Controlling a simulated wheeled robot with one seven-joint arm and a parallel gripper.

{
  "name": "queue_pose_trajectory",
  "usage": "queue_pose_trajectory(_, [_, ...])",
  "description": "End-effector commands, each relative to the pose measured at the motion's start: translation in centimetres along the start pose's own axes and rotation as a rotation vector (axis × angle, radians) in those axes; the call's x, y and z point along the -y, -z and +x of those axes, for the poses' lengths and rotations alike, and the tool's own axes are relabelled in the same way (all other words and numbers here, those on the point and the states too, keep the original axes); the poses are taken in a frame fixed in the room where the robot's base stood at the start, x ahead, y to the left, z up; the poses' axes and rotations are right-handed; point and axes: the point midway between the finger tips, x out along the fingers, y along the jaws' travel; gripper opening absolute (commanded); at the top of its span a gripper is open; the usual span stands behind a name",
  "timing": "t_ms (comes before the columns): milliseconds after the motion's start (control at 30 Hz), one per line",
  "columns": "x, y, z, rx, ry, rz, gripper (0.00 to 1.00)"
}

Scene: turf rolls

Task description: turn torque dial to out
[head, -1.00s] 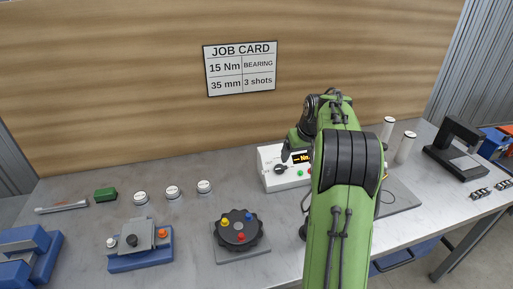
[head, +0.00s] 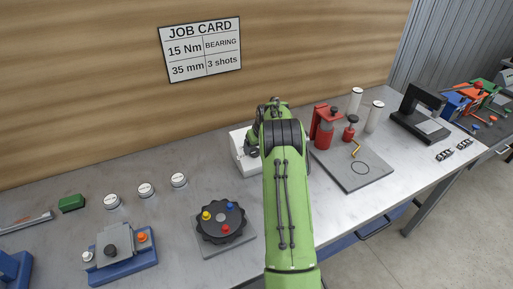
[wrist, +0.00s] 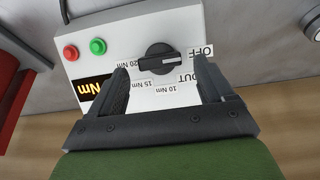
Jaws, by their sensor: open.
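The torque dial (wrist: 160,60) is a black knob on a white control box (wrist: 130,25). Its white pointer mark faces right in the wrist view, toward the OFF label (wrist: 200,50). The OUT label (wrist: 188,78) sits just below OFF, with 10, 15 and 20 Nm labels around the dial. My gripper (wrist: 162,74) is open, one finger either side of the dial in the picture; I cannot tell whether it touches. An orange display reading Nm is partly hidden by the left finger. In the head view the box (head: 240,150) is mostly hidden behind my arm.
Red and green buttons (wrist: 83,49) are on the box. A red press (head: 323,128) on a grey plate (head: 350,178) stands to its right. A black rotary plate (head: 222,222) and a blue fixture (head: 122,262) stand left. A job card (head: 200,50) hangs behind.

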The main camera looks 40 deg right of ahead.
Motion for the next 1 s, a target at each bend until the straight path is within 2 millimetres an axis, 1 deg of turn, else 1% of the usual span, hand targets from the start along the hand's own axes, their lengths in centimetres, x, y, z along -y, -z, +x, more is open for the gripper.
queue_pose_trajectory(33, [0.0,0.1,0.7,0.0,0.0,0.0,0.81])
queue_pose_trajectory(133, [0.0,0.1,1.5,-0.001,0.0,0.0,0.81])
queue_pose_trajectory(367, [0.0,0.1,1.7,-0.002,0.0,0.0,0.81])
queue_pose_trajectory(400, [0.0,0.0,1.7,-0.001,0.0,0.0,0.79])
queue_pose_trajectory(467, [0.0,0.0,1.7,-0.001,0.0,0.0,0.7])
queue_pose_trajectory(700, [0.0,0.0,1.7,-0.001,0.0,0.0,0.33])
queue_pose_trajectory(767, [0.0,0.0,1.7,-0.001,0.0,0.0,0.25])
queue_pose_trajectory(1000, [0.0,0.0,1.7,-0.001,0.008,0.023,0.25])
